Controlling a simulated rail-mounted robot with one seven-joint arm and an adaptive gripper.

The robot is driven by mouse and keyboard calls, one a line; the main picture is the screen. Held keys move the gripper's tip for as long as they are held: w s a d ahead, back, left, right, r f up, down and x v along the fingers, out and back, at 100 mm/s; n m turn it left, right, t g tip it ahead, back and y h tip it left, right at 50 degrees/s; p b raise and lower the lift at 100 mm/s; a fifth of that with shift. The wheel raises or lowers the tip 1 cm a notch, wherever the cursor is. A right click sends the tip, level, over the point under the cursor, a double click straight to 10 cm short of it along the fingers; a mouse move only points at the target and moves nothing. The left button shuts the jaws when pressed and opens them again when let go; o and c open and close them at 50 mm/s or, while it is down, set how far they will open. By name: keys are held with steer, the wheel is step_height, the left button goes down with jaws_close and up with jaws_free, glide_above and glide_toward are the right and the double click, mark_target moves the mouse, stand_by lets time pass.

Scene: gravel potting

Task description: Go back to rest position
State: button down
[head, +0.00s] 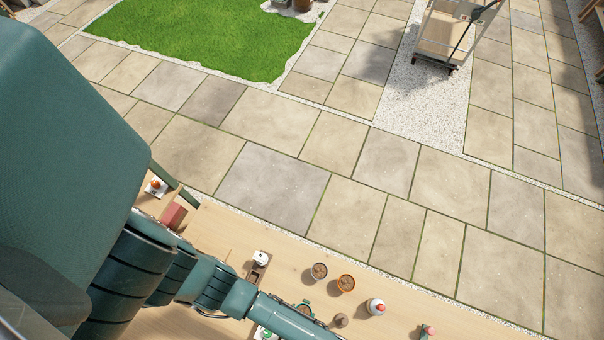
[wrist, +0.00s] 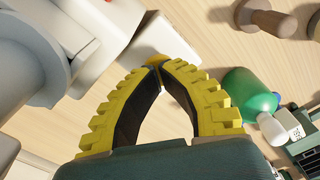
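In the wrist view my gripper (wrist: 160,66) has two yellow ribbed fingers with dark inner pads. They lean together and their tips meet, with no object seen between the pads. A small orange-yellow patch shows at or just beyond the tips; I cannot tell what it belongs to. White and grey machine-like shapes (wrist: 90,45) lie beyond the fingers at the upper left. In the head view my green arm reaches across the wooden table (head: 225,222) to the bottom edge, and the gripper is hidden.
Paving and a wheeled cart (head: 445,38) are beyond.

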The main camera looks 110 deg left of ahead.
steer(key=shift+f+b, duration=0.4)
steer(key=shift+f, duration=0.3)
step_height(320, 180, up, 4)
steer(key=p, duration=0.5)
steer(key=shift+r, duration=0.25)
steer(key=shift+f, duration=0.1)
steer(key=shift+f+b, duration=0.2)
steer(key=shift+b, duration=0.1)
